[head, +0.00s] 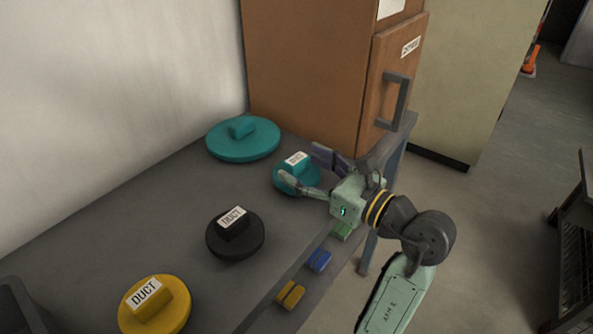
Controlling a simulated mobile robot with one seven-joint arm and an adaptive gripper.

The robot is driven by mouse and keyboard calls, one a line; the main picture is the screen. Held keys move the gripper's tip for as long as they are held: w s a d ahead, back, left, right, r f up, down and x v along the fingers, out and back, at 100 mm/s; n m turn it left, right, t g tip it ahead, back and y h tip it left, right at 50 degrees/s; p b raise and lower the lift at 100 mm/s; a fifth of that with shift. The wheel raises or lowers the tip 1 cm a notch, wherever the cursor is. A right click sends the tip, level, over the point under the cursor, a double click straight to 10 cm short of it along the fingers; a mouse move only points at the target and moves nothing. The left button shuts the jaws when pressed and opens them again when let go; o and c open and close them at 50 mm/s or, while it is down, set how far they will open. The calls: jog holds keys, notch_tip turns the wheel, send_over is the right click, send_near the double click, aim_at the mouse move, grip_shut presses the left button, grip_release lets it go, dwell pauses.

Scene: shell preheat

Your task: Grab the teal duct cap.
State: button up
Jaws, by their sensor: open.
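The teal duct cap (284,181) is a small round disc with a raised block handle and a white label, lying on the grey bench top. The label's wording is too small to read clearly. My gripper (299,165) is open, with its fingers reaching from the right towards this cap. One finger overlaps the near side of the cap in the head view, and the other is at its right. I cannot tell whether they touch it. Part of the cap's right side is hidden by the gripper.
A larger unlabelled teal disc (240,145) lies behind left. Black (234,244) and yellow (166,312) caps labelled DUCT lie nearer on the bench (110,218). A brown cabinet (312,75) with a handle stands behind. Yellow, blue and green blocks (319,261) sit below the bench edge.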

jog(key=shift+x, duration=1.25)
jog(key=shift+c, duration=0.5)
jog(key=c, duration=1.2)
jog(key=shift+c, duration=0.6)
jog(key=shift+r, duration=0.2)
